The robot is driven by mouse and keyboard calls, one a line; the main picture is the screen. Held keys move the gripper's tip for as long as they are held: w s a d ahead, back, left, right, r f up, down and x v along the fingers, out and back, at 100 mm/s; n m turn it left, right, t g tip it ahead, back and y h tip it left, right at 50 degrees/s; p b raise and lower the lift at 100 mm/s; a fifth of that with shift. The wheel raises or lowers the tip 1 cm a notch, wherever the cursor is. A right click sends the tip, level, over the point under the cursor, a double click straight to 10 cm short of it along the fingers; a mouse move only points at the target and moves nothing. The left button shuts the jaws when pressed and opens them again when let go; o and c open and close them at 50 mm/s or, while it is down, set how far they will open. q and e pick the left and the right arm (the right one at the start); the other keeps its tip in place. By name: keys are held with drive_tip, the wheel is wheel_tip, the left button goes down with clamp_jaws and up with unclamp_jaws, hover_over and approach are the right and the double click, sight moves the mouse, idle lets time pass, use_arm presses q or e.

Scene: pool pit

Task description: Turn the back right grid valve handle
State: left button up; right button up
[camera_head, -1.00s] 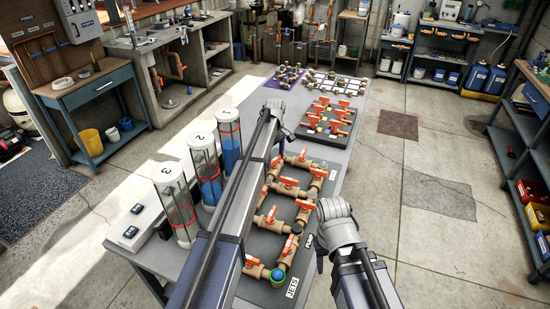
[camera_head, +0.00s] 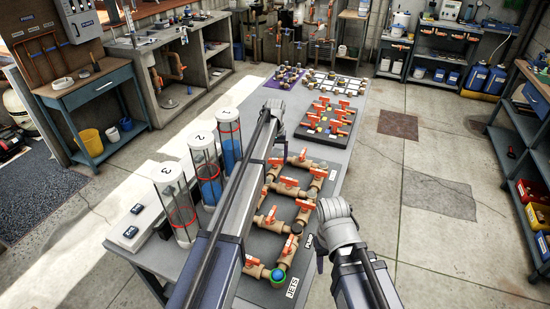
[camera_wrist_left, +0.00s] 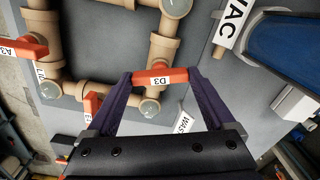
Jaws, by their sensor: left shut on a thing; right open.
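The left wrist view shows a red valve handle labelled D3 (camera_wrist_left: 152,77) on tan pipework. My left gripper (camera_wrist_left: 162,77) has a purple finger at each end of this handle and is shut on it. A red handle (camera_head: 276,161) shows beside that arm at the board's back. Several other red handles (camera_head: 289,181) sit on the grid. My right gripper (camera_head: 320,262) is mostly hidden under its wrist, beside the board's right edge; it is open.
Clear tubes stand left of the board: blue-filled ones (camera_head: 229,150) and one marked 3 (camera_head: 178,208). Handles A3 (camera_wrist_left: 22,48) and E2 (camera_wrist_left: 92,106) are close to my left gripper. Another valve board (camera_head: 326,125) lies farther back. The floor at right is open.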

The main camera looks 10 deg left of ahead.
sight(275, 159)
use_arm(q)
drive_tip(key=shift+m, duration=1.9)
drive_tip(key=o, duration=1.1)
wheel_tip(275, 159, up, 8)
drive_tip(key=p, duration=0.8)
drive_tip(key=shift+f, duration=0.1)
